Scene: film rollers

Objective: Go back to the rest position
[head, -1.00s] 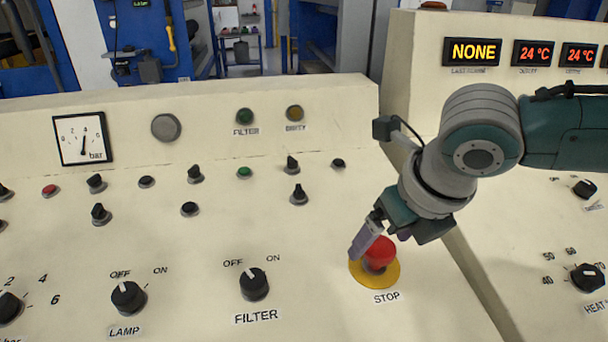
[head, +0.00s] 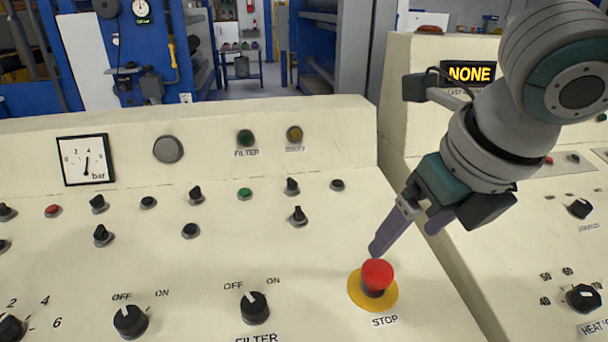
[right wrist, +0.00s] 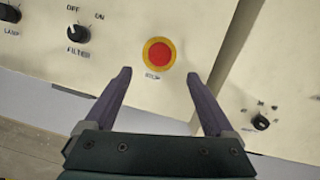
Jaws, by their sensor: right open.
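My right gripper (head: 408,232) is open and empty, above the control panel (head: 330,240). Its purple fingers are spread apart in the right wrist view (right wrist: 162,92). The red STOP button (head: 377,274) on its yellow ring (head: 357,293) is just below the fingertips in the head view. In the right wrist view the red button (right wrist: 159,56) shows beyond and between the fingertips, apart from them. My left gripper is not in view.
The FILTER knob (head: 255,307) and LAMP knob (head: 130,320) are left of the STOP button. A second panel with a HEAT knob (head: 583,297) and a NONE display (head: 469,73) stands at right. A pressure gauge (head: 86,160) is at the back left.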

